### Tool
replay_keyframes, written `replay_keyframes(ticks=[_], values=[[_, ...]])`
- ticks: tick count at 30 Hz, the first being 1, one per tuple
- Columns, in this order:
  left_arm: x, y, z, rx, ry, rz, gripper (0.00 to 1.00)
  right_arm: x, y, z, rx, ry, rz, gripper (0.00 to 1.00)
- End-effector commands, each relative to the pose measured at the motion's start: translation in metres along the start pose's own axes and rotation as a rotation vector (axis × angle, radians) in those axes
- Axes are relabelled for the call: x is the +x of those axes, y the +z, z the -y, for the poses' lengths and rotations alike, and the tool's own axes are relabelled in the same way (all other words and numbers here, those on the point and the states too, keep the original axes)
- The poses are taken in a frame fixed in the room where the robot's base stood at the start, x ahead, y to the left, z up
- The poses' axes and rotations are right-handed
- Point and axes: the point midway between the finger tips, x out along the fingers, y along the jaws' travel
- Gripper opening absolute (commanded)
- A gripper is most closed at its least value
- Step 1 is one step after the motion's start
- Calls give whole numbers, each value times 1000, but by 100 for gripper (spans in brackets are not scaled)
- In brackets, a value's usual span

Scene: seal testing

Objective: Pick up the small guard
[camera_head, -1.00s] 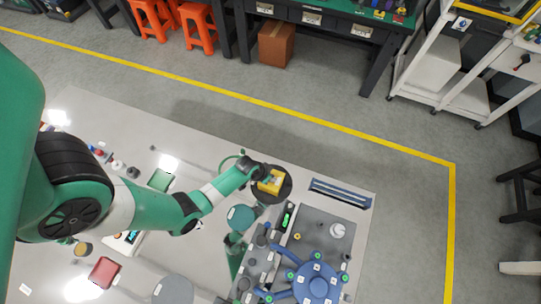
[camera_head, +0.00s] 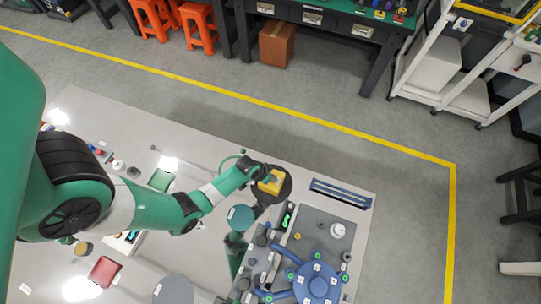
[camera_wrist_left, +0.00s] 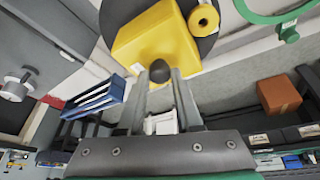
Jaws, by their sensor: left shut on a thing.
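The small guard, as I take it, is a yellow block (camera_head: 270,186) with a dark round knob, over a dark round disc (camera_head: 285,192) at the back of the table. In the left wrist view the yellow block (camera_wrist_left: 150,40) fills the top middle, with the knob (camera_wrist_left: 160,72) between my fingertips. My left gripper (camera_head: 272,178) reaches it from the left and is shut on the knob; its fingers also show in the left wrist view (camera_wrist_left: 162,76). I cannot tell whether the block touches the disc. My right gripper is not in view.
A green ring (camera_wrist_left: 283,20) stands near the disc. A blue slotted rack (camera_head: 340,193) lies to the right. A grey plate (camera_head: 318,228) with a blue multi-armed fixture (camera_head: 318,285) is at the front right.

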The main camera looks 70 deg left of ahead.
Motion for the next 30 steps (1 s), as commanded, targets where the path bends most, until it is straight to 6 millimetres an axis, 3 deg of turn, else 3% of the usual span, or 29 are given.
replay_keyframes(ticks=[5,14,20,30], values=[[-8,-3,0,0,0,-1,0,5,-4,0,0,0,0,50],[-40,-17,-2,0,0,-1,0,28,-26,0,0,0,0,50],[-50,29,3,-4,0,3,0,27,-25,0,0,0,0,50],[-90,125,13,-11,-2,2,0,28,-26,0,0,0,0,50]])
